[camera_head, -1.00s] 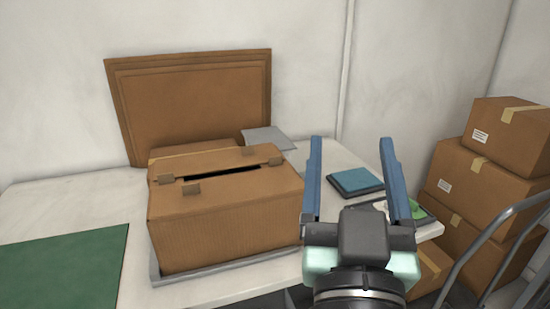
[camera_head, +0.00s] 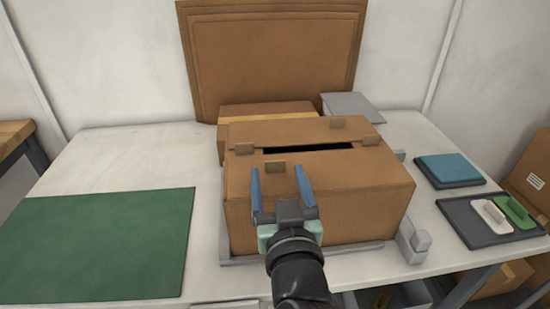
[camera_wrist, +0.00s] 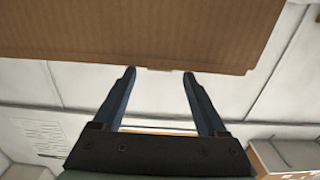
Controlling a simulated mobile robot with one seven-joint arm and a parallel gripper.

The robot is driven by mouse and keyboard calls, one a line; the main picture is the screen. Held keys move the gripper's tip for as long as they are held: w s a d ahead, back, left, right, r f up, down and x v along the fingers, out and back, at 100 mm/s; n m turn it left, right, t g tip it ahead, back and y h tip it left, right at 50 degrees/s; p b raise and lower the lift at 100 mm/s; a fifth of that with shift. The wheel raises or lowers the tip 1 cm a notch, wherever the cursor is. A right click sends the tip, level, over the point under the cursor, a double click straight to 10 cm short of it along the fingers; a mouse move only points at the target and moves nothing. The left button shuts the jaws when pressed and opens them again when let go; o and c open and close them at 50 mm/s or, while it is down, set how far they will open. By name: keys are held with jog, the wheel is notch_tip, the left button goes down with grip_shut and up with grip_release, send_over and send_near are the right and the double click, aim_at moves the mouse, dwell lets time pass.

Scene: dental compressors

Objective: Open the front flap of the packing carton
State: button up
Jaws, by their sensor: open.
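The packing carton (camera_head: 330,205) stands on the white table with a dark slit across its top. The front flap (camera_head: 345,164) lies nearly flat in front of the slit, with small cardboard tabs at the slit's edges. In the wrist view, the open fingers (camera_wrist: 160,76) reach to the edge of a brown cardboard panel (camera_wrist: 140,35). I cannot tell whether they touch it.
A green mat (camera_head: 100,240) lies left of the carton. Flat cardboard (camera_head: 270,55) leans on the wall behind. A grey bracket (camera_head: 412,240) stands at the carton's right front corner. A blue pad (camera_head: 450,168) and a dark tray (camera_head: 460,220) with handled tools lie to the right.

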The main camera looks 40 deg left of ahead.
aim_at(275, 163)
jog(key=shift+x, duration=2.3)
grip_shut()
